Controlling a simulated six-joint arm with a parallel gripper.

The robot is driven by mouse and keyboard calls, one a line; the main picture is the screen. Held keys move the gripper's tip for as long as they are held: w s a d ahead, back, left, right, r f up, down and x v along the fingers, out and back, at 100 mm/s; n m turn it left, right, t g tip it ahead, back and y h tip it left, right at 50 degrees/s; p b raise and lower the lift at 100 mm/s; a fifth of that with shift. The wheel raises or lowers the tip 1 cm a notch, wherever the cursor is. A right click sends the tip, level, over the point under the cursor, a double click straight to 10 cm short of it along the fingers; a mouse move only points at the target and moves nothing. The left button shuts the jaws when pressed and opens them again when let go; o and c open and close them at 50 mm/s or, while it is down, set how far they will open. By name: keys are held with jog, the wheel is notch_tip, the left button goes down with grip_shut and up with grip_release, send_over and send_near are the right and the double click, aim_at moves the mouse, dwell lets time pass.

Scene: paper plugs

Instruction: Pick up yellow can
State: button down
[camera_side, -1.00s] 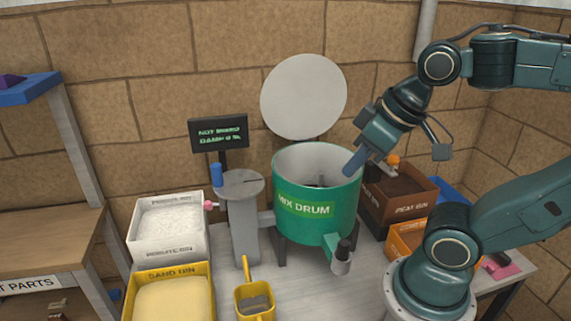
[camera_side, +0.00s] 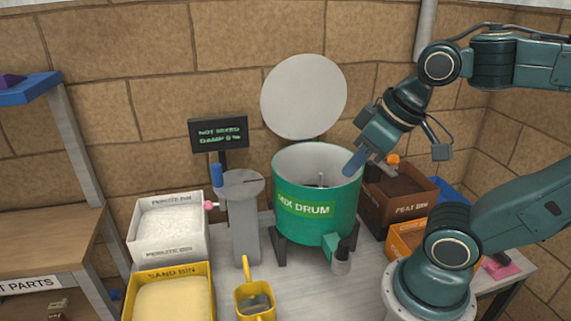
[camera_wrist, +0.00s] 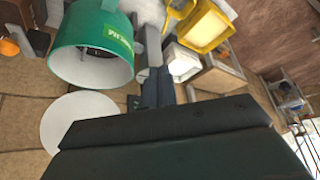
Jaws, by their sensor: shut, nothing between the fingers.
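The yellow can (camera_side: 254,312) stands on the table at the bottom of the side view, with a handle or spout rising at its upper left. Its inside looks grey. In the wrist view a small yellow shape (camera_wrist: 178,12) at the top edge is probably the same can. My gripper (camera_side: 354,165) is at the right rim of the green mix drum (camera_side: 310,215), well above and to the right of the can. Its fingers (camera_wrist: 156,88) are shut with nothing between them.
A white perlite bin (camera_side: 168,253) and a yellow sand bin (camera_side: 168,272) stand left of the can. A grey post (camera_side: 244,235) stands behind it. The drum's round lid (camera_side: 304,97) is up. A brown peat bin (camera_side: 405,210) stands right of the drum. Bare table shows right of the can.

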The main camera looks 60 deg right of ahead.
jog(key=c, duration=1.2)
grip_release()
jog(key=w+a+f+n+g, duration=0.3)
jog(key=w+a+f+n, duration=0.3)
jog(key=w+f, duration=0.45)
jog(key=a+f+n+g, duration=0.1)
jog(key=a+f, duration=0.3)
jog(key=f, duration=0.4)
jog(key=a+f+n+g, duration=0.1)
jog(key=a+f, duration=0.3)
jog(key=f, duration=0.5)
jog(key=shift+a+f+n+g, duration=0.2)
jog(key=shift+a+n+g, duration=0.15)
jog(key=shift+n, duration=0.45)
jog(key=shift+f, duration=0.1)
